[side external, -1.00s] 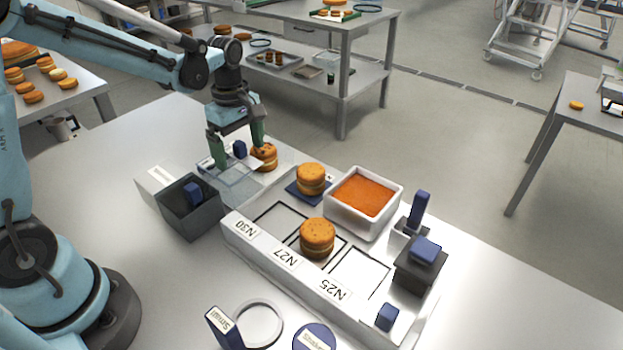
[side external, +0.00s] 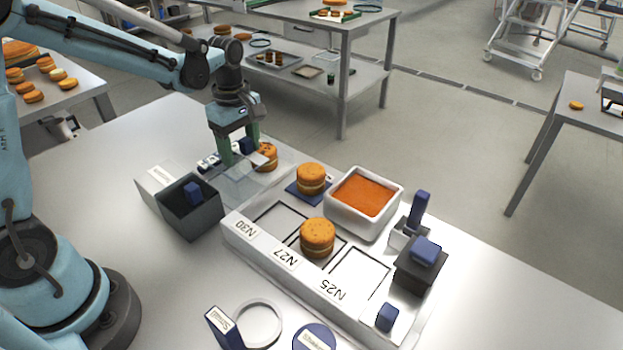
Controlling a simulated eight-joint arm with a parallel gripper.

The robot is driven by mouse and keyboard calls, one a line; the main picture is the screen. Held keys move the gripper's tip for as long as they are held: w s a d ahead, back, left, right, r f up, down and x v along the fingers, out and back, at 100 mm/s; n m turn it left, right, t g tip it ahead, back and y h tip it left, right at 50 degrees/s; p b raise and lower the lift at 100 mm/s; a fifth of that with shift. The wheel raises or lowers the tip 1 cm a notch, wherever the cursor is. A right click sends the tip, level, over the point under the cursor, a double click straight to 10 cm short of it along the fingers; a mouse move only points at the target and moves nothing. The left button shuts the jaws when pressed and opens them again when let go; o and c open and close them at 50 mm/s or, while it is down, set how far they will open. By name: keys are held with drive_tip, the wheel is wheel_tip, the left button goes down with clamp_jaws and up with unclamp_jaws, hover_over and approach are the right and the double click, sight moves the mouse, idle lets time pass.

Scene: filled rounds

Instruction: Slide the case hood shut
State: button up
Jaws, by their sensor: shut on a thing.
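The clear case hood (side external: 238,172) is at the back of the work table, left of the white tray. Its dark blue knob (side external: 246,146) stands up on it. My gripper (side external: 240,153) points down over the hood, with its green fingers shut on the knob. An orange-brown filled round (side external: 266,157) is at the right end of the case, beside my right finger. The fingers hide part of the hood and knob, and how far the hood covers the case is hard to tell.
A dark grey open box (side external: 192,222) stands front-left of the case. A ring (side external: 258,342) and blue-topped pieces lie in front. The table's left side is clear.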

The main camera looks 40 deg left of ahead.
sight(268, 146)
drive_tip(key=shift+f, duration=0.35)
drive_tip(key=shift+w, duration=3.8)
drive_tip(key=o, duration=0.9)
drive_tip(key=shift+o, duration=0.2)
drive_tip(key=shift+r, duration=0.1)
wheel_tip(268, 146, up, 7)
drive_tip(key=shift+s, duration=0.15)
